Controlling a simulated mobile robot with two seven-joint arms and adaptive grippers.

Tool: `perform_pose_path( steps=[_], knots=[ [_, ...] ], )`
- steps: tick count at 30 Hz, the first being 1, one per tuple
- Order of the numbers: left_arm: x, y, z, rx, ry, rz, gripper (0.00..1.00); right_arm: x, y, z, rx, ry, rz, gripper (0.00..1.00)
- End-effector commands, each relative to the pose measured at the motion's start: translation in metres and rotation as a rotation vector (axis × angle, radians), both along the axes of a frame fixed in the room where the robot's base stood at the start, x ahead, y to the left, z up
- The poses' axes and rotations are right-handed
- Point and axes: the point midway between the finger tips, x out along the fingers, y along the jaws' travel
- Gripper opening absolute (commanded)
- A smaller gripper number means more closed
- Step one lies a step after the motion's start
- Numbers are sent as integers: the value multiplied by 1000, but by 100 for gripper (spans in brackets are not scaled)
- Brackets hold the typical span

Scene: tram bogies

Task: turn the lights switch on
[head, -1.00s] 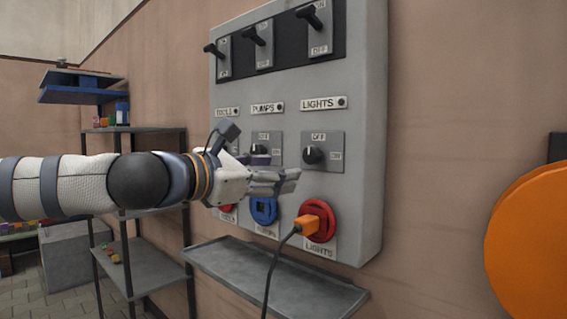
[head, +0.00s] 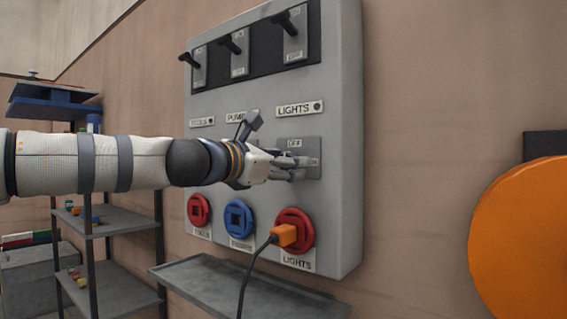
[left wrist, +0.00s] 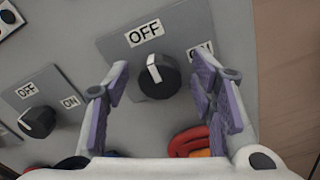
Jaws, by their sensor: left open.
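The lights switch is a black rotary knob (left wrist: 158,77) with a white pointer, on a grey plate (head: 312,150) under the LIGHTS label (head: 293,109). In the left wrist view its pointer faces the OFF label (left wrist: 145,33); the ON label (left wrist: 200,50) is to the right. My left gripper (head: 290,166) is open in front of this plate. In the left wrist view its two purple-padded fingers stand on either side of the knob, with gaps. I cannot tell how deep they reach. In the head view the gripper hides the knob. My right gripper is not in view.
Another knob (left wrist: 37,121) sits left of the gripper. Several black levers (head: 287,22) line the panel top. An orange plug (head: 285,235) with a hanging cable sits in the red lights socket (head: 306,221) below. A grey shelf (head: 240,288) juts out beneath the panel (head: 345,130).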

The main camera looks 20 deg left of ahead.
Motion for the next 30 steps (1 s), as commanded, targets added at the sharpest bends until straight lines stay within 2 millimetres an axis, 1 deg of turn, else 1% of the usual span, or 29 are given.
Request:
perform_pose_path(
  steps=[1,2,3,5,6,8,14,20,26,30],
  knots=[
    [0,0,0,0,0,0,51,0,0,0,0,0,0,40],
    [0,0,0,0,0,0,46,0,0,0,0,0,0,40],
    [0,0,0,0,0,0,37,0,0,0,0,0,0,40],
    [0,0,0,0,1,0,24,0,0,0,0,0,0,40],
    [0,0,0,0,1,0,15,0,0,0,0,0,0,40],
    [0,0,0,0,1,0,3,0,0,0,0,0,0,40],
    [0,0,0,6,-1,0,3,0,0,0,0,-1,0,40],
    [-1,0,0,60,-21,0,3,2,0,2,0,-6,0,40],
    [-1,0,1,193,-70,2,3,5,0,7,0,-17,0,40],
    [-1,0,1,315,-114,2,3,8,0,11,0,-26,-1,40]
  ],
)
